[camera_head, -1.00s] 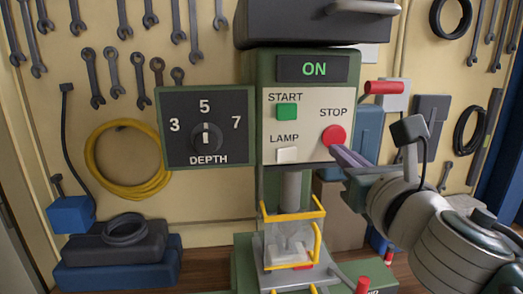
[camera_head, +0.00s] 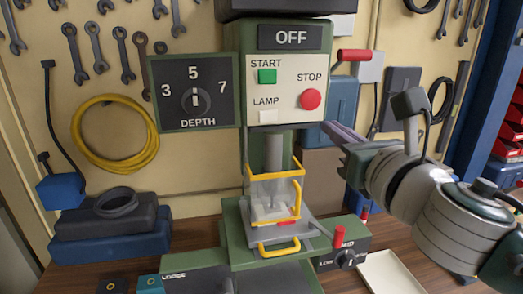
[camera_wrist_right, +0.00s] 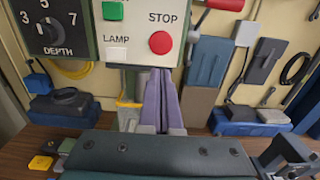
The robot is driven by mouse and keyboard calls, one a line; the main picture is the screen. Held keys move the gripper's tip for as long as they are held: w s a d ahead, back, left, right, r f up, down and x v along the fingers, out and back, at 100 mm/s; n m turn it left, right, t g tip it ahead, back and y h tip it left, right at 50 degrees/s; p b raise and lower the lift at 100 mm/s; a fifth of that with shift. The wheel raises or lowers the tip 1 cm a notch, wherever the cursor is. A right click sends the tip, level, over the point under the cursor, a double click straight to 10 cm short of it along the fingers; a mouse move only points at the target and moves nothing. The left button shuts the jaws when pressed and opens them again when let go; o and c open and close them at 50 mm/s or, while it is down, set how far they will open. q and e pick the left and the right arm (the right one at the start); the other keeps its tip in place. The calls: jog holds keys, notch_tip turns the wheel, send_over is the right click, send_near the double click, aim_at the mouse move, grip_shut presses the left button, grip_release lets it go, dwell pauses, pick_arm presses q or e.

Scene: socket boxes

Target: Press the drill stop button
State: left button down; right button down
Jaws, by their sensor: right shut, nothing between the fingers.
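The drill press's white control panel (camera_head: 290,85) carries a round red stop button (camera_head: 311,99), a green start button (camera_head: 267,76) and a white lamp button (camera_head: 267,116). The display (camera_head: 289,38) above reads OFF. My right gripper (camera_head: 328,128) is shut and empty, its fingers below and right of the stop button, apart from it in the picture. In the right wrist view the stop button (camera_wrist_right: 161,42) sits above the closed purple fingertips (camera_wrist_right: 162,75). My left gripper is not in view.
A depth dial (camera_head: 195,100) is left of the panel. A red-handled lever (camera_head: 354,55) sticks out at right. A yellow guard (camera_head: 275,190) stands below the panel. A pale tray (camera_head: 393,275) lies on the bench at right.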

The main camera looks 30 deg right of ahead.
jog(key=b+v, duration=0.1)
jog(key=v, duration=0.6)
dwell(0.3)
